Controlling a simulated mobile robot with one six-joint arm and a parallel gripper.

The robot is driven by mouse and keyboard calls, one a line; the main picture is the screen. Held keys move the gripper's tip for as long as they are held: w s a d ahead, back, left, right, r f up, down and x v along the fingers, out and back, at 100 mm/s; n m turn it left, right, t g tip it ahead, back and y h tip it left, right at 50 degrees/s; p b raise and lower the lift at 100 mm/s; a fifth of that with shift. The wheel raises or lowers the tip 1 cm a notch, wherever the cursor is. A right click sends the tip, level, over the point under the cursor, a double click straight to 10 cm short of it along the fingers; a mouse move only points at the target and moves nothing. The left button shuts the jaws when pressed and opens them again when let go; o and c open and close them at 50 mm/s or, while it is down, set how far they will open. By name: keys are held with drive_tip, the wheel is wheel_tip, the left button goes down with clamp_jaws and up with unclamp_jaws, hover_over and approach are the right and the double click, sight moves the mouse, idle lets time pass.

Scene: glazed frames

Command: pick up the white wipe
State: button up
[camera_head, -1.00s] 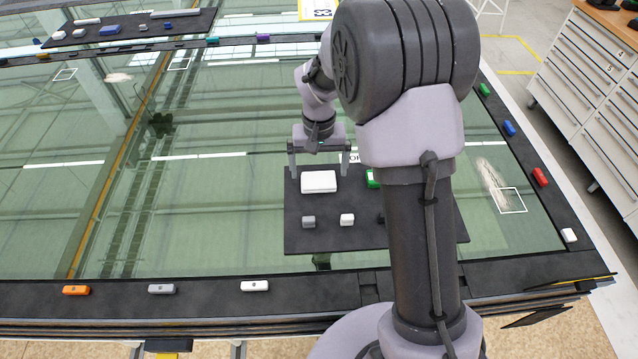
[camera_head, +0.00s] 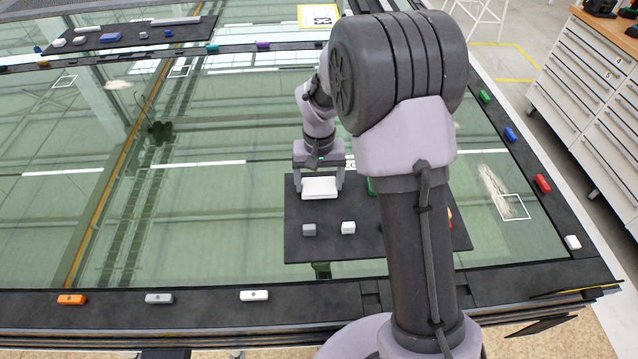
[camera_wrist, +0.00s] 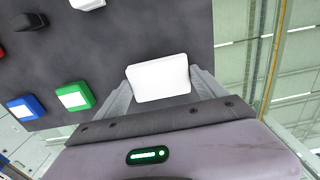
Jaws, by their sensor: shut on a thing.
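The white wipe (camera_head: 319,188) is a flat white block at the back left of a dark mat (camera_head: 300,250) that lies on the glass. My gripper (camera_head: 320,186) is lowered over it, with one finger at each side. In the wrist view the wipe (camera_wrist: 158,78) lies between the two fingers of my gripper (camera_wrist: 160,88), which are shut on it. I cannot tell whether the wipe touches the mat.
A grey block (camera_head: 309,230) and a small white block (camera_head: 348,228) stand on the mat's front part. A green block (camera_wrist: 74,96) and a blue block (camera_wrist: 25,107) are beside the wipe. My arm hides the mat's right part. Coloured blocks line the frame's edges.

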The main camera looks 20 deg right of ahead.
sight(323, 182)
wheel_tip(323, 182, up, 3)
drive_tip(key=shift+r+p, duration=0.1)
drive_tip(key=shift+p, duration=0.45)
drive_tip(key=shift+w+d+r, duration=0.1)
drive_tip(key=shift+w+d, duration=0.25)
drive_tip(key=shift+d, duration=0.25)
drive_tip(key=w+d+p, duration=0.1)
drive_tip(key=w+d, duration=0.2)
drive_tip(key=d, duration=0.1)
drive_tip(key=w+d+p, duration=0.1)
drive_tip(key=w+d, duration=0.1)
drive_tip(key=d, duration=0.2)
drive_tip(key=w+d+r+p, duration=0.1)
drive_tip(key=w+d, duration=0.2)
drive_tip(key=shift+w+d, duration=0.35)
drive_tip(key=shift+d, duration=0.05)
drive_tip(key=o, duration=0.6)
drive_tip(key=c, duration=0.5)
drive_tip(key=shift+o, duration=0.2)
